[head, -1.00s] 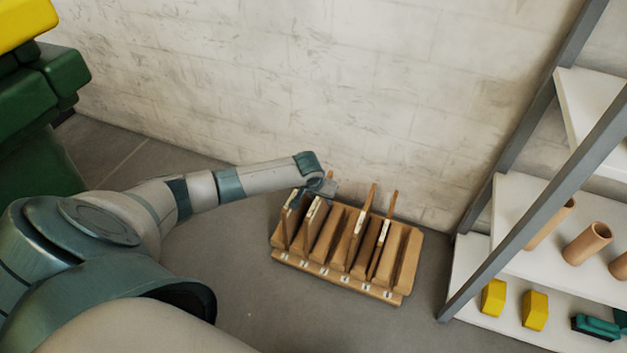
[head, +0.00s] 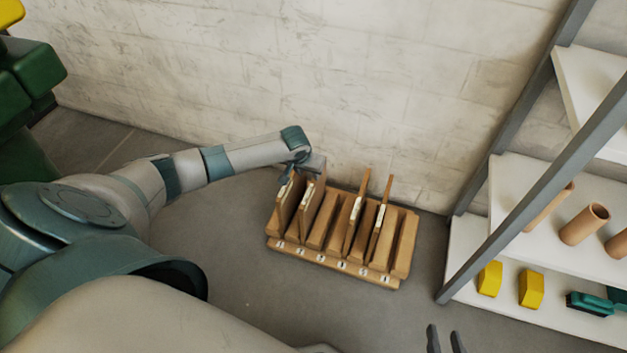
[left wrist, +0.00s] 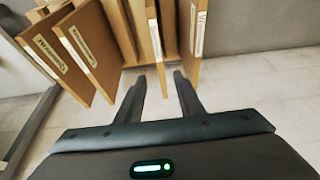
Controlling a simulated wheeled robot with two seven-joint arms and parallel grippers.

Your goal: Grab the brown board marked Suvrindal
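Several upright brown boards stand in a slotted wooden rack (head: 330,262) on the floor. Two are at its left, the outer board (head: 284,205) and the inner board (head: 309,212); two more (head: 353,228) (head: 378,235) stand further right. Their white labels are too small to read, so I cannot tell which is Suvrindal. My left gripper (head: 311,168) is above the left pair. In the left wrist view its fingers (left wrist: 160,77) are apart, with one board (left wrist: 153,38) lined up between them and another (left wrist: 195,45) by the right finger. My right gripper (head: 446,338) is open and empty at the bottom edge.
A white shelf unit (head: 500,225) with grey posts stands right of the rack, holding brown cylinders (head: 584,224) and yellow blocks (head: 532,287). The wall (head: 400,100) is close behind the rack. Floor in front is clear. Green objects (head: 30,75) are at far left.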

